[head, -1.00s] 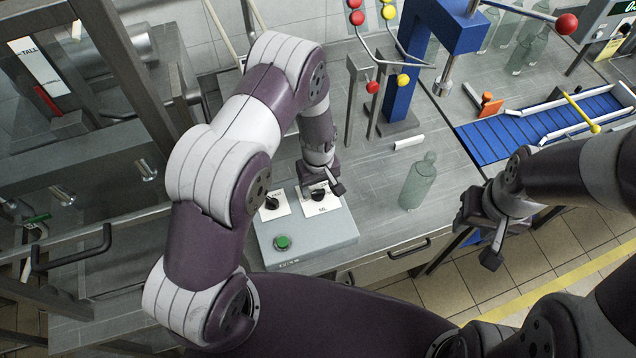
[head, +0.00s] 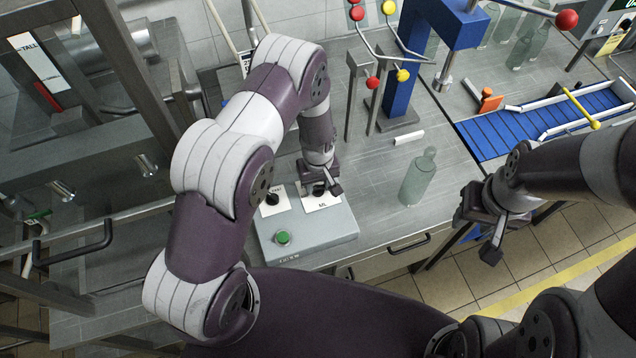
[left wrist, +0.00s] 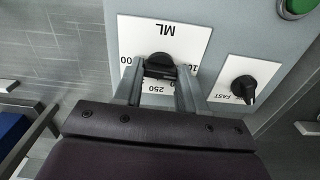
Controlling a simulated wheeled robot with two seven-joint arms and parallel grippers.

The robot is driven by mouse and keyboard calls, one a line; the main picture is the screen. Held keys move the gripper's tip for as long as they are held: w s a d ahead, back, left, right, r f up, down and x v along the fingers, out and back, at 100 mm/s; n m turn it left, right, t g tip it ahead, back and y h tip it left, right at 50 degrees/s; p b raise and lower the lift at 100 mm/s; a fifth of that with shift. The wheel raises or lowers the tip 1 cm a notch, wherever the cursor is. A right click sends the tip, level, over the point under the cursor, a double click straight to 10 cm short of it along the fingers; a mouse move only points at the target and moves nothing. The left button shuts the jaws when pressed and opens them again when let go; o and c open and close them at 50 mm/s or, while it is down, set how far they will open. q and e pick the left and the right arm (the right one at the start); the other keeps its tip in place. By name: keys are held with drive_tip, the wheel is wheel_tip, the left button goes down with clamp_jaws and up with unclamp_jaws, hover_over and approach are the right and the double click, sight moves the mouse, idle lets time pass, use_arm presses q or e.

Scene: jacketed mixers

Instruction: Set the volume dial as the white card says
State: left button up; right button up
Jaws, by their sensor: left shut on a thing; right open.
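The volume dial is a black knob (left wrist: 160,60) on a white plate marked ML (left wrist: 143,30), upside down in the left wrist view. The figure 250 shows beside the knob; other figures are partly hidden by my fingers. My left gripper (left wrist: 158,80) is shut on this knob, one finger on each side. In the head view my left gripper (head: 321,184) is over the grey control box (head: 325,238) and partly hides the dial. My right gripper (head: 486,228) is open and empty, right of the bench.
A second black knob (left wrist: 241,90) with a FAST label and a green button (head: 283,238) are on the same box. A clear bottle (head: 417,180) stands to its right. A small white piece (head: 409,137) lies behind. A blue conveyor (head: 540,125) is at right.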

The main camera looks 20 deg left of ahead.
use_arm(q)
drive_tip(key=m+b, duration=0.1)
drive_tip(key=m, duration=0.2)
drive_tip(key=shift+m+b, duration=0.4)
drive_tip(key=m+b, duration=0.1)
drive_tip(key=m, duration=0.3)
drive_tip(key=shift+m+b, duration=0.3)
drive_tip(key=m+b, duration=0.1)
drive_tip(key=m, duration=0.3)
drive_tip(key=shift+w, duration=0.1)
drive_tip(key=shift+r+m+b, duration=0.1)
drive_tip(key=shift+m+b, duration=0.4)
drive_tip(key=shift+m, duration=1.9)
drive_tip(key=o, duration=1.1)
drive_tip(key=shift+c, duration=0.2)
